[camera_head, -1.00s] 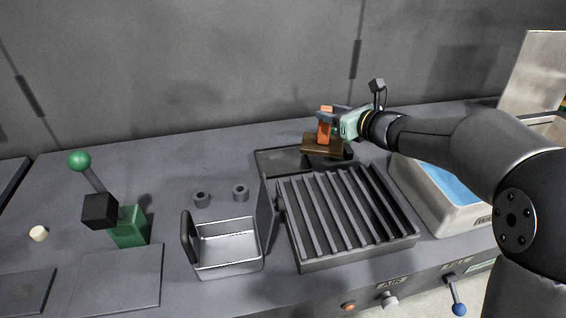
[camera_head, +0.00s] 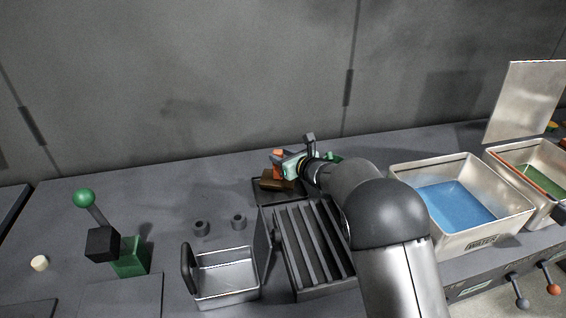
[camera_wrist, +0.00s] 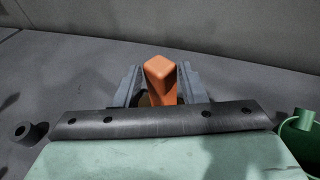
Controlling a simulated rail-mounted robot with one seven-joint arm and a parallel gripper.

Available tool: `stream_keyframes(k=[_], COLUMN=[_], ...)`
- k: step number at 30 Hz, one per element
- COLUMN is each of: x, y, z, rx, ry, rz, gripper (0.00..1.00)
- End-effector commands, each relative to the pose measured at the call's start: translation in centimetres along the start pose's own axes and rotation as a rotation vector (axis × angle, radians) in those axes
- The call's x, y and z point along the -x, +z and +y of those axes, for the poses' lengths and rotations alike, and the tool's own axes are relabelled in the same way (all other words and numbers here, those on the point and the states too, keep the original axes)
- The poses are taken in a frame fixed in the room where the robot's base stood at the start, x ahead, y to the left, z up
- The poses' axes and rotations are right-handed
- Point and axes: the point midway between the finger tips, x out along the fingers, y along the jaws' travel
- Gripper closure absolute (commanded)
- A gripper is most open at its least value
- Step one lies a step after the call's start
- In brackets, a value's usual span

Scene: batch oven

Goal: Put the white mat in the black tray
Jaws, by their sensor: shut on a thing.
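My gripper (camera_head: 283,164) is shut on an orange handle (camera_head: 278,156) that stands on a brown block (camera_head: 277,182). In the wrist view the orange handle (camera_wrist: 161,75) is upright between the two fingers (camera_wrist: 160,90). The brown block is over the black tray (camera_head: 262,196), a shallow dark tray behind the ribbed rack; I cannot tell whether it touches the tray. In the wrist view the block is mostly hidden by my gripper. I see no thing that is clearly a white mat.
A ribbed dark rack (camera_head: 311,246) and an open metal basket (camera_head: 226,275) stand in front. A water basin (camera_head: 481,236) is at right. A green object (camera_wrist: 303,132) is close to my gripper's right.

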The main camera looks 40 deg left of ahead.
Motion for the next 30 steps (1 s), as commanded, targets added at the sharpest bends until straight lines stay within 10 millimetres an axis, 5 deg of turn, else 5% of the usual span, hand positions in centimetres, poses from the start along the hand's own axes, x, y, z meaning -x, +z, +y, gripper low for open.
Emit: stream_keyframes(k=[6, 15, 16, 18, 30], x=[-0.6, -0.7, -0.7, -0.7, 0.1], y=[-2.8, -3.1, -3.0, -3.0, -2.9], z=[0.0, 0.0, 0.0, 0.0, -0.1], rx=[-0.001, -0.001, -0.001, -0.001, -0.002], ry=[0.000, 0.000, 0.000, 0.000, -0.002], rz=[0.003, 0.001, 0.002, 0.002, 0.001], gripper=[0.95, 0.95, 0.57, 0.41, 0.41])
